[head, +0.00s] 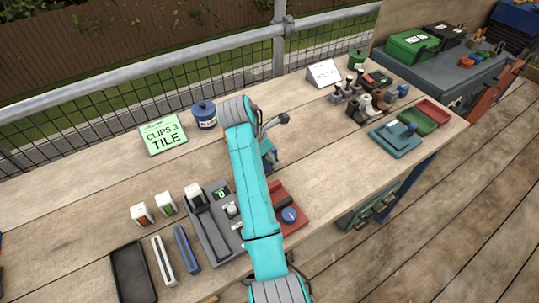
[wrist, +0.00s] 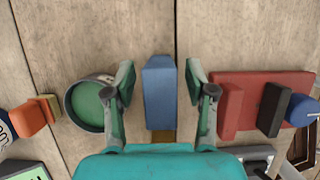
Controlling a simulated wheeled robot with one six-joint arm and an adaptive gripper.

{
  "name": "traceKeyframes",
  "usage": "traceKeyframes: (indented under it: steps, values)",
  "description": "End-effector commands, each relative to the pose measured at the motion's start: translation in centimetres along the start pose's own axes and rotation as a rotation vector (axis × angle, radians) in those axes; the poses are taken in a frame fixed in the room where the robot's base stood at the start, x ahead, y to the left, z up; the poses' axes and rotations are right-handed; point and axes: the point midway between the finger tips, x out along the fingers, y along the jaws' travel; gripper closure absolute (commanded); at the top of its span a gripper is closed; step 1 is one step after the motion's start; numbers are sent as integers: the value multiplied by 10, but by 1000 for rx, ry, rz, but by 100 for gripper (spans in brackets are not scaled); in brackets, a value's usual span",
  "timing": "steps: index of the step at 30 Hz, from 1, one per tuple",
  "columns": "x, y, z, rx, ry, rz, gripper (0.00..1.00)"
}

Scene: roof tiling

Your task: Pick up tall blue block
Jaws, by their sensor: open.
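A tall blue block (wrist: 160,95) stands upright on the wooden bench, seen from above in the wrist view. My gripper (wrist: 160,82) is open, with one finger on the left of the block and one on the right. A gap shows between each finger and the block, so neither appears to touch it. The block's near end is close to my teal gripper body. In the head view my teal arm reaches over the bench and hides most of the gripper; a bluish part beside the arm is too small to tell.
In the wrist view a round green-topped container (wrist: 88,103) is close to the left finger. A red tray (wrist: 300,82) with several pieces is close to the right finger. In the head view a sign (head: 163,136) and a blue jar (head: 204,116) stand behind; the bench's back middle is clear.

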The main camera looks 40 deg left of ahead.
Motion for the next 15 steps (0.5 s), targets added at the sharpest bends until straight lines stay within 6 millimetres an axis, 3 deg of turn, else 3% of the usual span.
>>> traceKeyframes:
  steps: [9, 11, 15]
  values:
    - [9, -4, -4, -2, 0, 1, 45]
    - [9, -4, -4, -2, 0, 1, 57]
    - [9, -4, -4, -2, 0, 1, 92]
